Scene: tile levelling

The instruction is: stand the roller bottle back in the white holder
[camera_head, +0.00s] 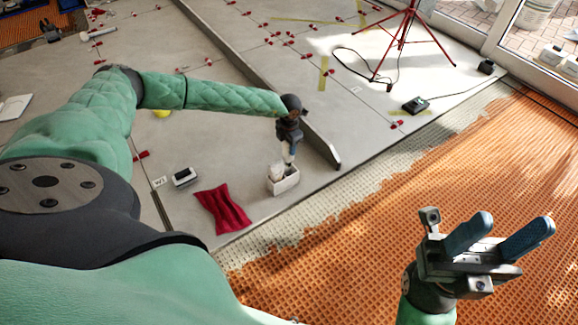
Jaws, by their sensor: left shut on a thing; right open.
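The white holder (286,181) is a small open box on the grey tiles, just beyond the red cloth. My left gripper (289,146) points down over it, shut on the roller bottle (289,157). Only a pale, narrow part of the bottle shows below the fingers. The bottle looks roughly upright, and its lower end meets the holder's opening in the picture; I cannot tell whether it touches the bottom. Something whitish (277,170) also shows at the holder's left side. My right gripper (512,228) is open and empty above the orange mat, at the lower right.
A dark red cloth (222,208) lies left of the holder, with a small white-and-black box (185,177) behind it. A long grey straightedge (322,146) ends close right of the holder. A red tripod (405,30) and cable stand at the back right. Red clips dot the tiles.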

